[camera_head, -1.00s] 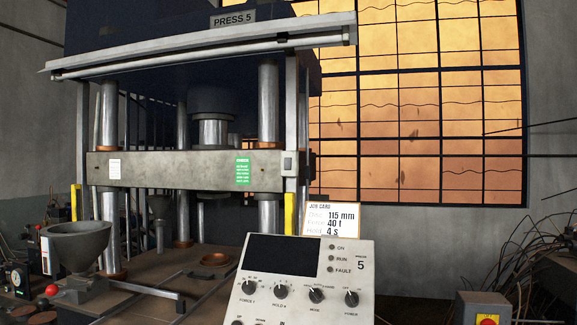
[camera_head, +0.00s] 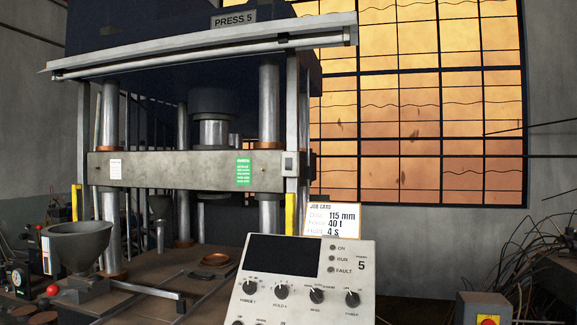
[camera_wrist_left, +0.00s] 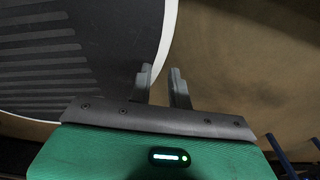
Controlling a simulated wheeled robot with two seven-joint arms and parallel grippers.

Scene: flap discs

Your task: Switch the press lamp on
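The press lamp (camera_head: 205,56) is a long tube under a pale hood across the top front of the press marked PRESS 5. It looks pale, with no clear glow. A small light-coloured switch box (camera_head: 289,164) sits on the right front post, at the right end of the grey crossbeam. Its rocker position is too small to tell. My left gripper (camera_wrist_left: 161,72) shows only in the left wrist view, its two fingers apart with nothing between them. Neither gripper shows in the head view.
A control panel (camera_head: 300,285) with knobs and a dark screen stands at the front, a job card (camera_head: 333,218) behind it. A grey bowl-shaped hopper (camera_head: 75,240) stands at left. A red button box (camera_head: 485,308) is at lower right. A dark ribbed surface (camera_wrist_left: 60,55) lies under the left wrist.

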